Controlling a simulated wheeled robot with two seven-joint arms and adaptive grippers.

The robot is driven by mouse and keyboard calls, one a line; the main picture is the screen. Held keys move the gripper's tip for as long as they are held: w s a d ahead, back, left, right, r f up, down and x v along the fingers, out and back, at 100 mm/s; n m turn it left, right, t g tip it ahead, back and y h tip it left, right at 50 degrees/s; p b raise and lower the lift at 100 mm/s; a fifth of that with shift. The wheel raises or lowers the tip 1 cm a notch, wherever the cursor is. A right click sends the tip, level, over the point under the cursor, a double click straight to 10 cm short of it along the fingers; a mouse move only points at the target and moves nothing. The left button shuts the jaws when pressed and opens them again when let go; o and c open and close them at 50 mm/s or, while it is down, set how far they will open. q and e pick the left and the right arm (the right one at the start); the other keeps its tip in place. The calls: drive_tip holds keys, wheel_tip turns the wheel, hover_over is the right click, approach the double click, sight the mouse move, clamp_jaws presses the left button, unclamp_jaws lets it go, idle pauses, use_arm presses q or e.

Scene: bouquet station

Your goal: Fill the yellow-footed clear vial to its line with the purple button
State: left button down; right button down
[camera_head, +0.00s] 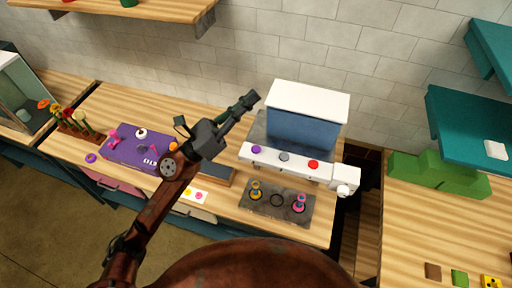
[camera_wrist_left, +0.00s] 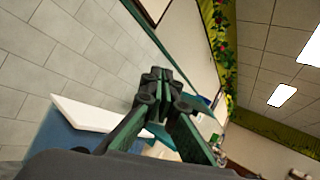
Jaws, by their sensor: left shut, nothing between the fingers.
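The dispenser (camera_head: 300,130) has a white top, a blue body and a white front bar. The purple button (camera_head: 256,149) is at the left end of the bar, a grey button (camera_head: 284,157) in the middle and a red button (camera_head: 313,164) at the right. The yellow-footed vial (camera_head: 256,190) stands on a dark plate (camera_head: 277,212) below the bar; its fill level is too small to tell. My left gripper (camera_head: 250,101) is shut and empty, raised at the left of the dispenser and apart from the buttons. It also shows shut in the left wrist view (camera_wrist_left: 157,76). My right gripper is not in view.
A pink-footed vial (camera_head: 299,204) stands at the plate's right, with an empty dark ring (camera_head: 277,200) between the vials. A purple box (camera_head: 128,152) with small items lies left. Green blocks (camera_head: 440,175) and teal shelves (camera_head: 465,125) are at the right. A wooden shelf (camera_head: 130,12) overhangs upper left.

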use_arm(q)
drive_tip(key=s+d+f+m+g+y, duration=0.45)
drive_tip(key=s+d+m+g, duration=0.55)
drive_tip(key=m, duration=0.8)
drive_tip(key=w+a+f+m+t+y+p, duration=0.1)
drive_tip(key=w+a+f+m+t+y, duration=0.4)
drive_tip(key=w+a+y, duration=0.4)
drive_tip(key=w+f+m+y, duration=0.1)
drive_tip(key=w+m+y, duration=0.1)
drive_tip(key=w, duration=0.1)
drive_tip(key=shift+m, duration=0.3)
